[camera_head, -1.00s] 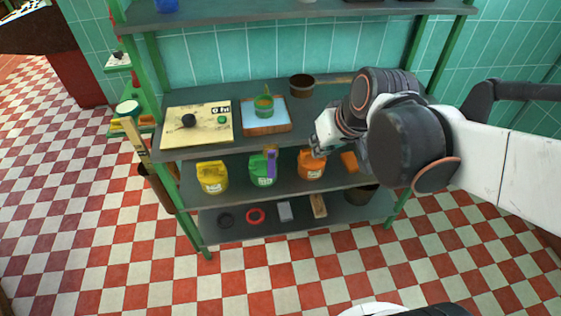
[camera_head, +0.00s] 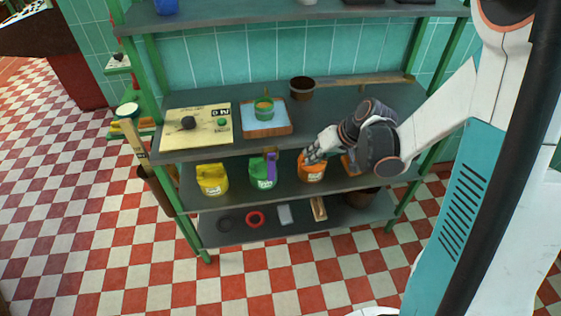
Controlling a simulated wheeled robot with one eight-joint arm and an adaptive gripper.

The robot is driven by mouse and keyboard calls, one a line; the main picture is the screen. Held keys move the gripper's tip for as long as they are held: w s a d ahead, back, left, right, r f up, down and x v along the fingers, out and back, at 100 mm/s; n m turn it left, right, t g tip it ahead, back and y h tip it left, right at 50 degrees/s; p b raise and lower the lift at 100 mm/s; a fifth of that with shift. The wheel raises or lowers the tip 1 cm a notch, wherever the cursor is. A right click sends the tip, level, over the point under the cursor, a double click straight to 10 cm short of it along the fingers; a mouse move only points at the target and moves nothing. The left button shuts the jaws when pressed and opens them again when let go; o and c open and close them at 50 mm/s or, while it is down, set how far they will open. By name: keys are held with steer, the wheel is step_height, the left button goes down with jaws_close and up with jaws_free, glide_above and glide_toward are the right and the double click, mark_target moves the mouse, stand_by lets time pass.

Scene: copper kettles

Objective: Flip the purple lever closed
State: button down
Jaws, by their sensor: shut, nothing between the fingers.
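The purple lever (camera_head: 271,167) shows as a narrow upright piece at the right side of a green jug-like container (camera_head: 258,175) on the middle shelf. I cannot tell from this view whether it is open or closed. My gripper (camera_head: 309,158) is shut and empty. It is to the right of the lever, in front of the upper part of an orange container (camera_head: 311,174), and hides part of it. A gap shows between my gripper and the lever. I cannot tell whether my gripper touches the orange container.
A yellow container (camera_head: 212,180) stands left of the green one. The upper shelf above holds a cream board (camera_head: 205,140), a blue-topped tray (camera_head: 283,116) with a green pot, and a brown pot (camera_head: 302,87). The lower shelf holds a red ring (camera_head: 255,218) and other small items.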

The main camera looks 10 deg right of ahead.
mark_target(271, 167)
steer(key=shift+y, duration=0.5)
steer(key=shift+w+d+f, duration=0.15)
steer(key=shift+d+f, duration=0.1)
steer(key=shift+f, duration=0.5)
steer(key=shift+w+d+f, duration=0.2)
steer(key=shift+f, duration=0.5)
steer(key=shift+w+d+f, duration=0.15)
steer(key=shift+d+f, duration=0.1)
steer(key=shift+f, duration=0.5)
steer(key=w+a+f+b, duration=0.4)
steer(key=a+f+b, duration=0.1)
steer(key=a+f, duration=0.2)
steer(key=shift+a+f, duration=0.35)
steer(key=shift+a, duration=0.5)
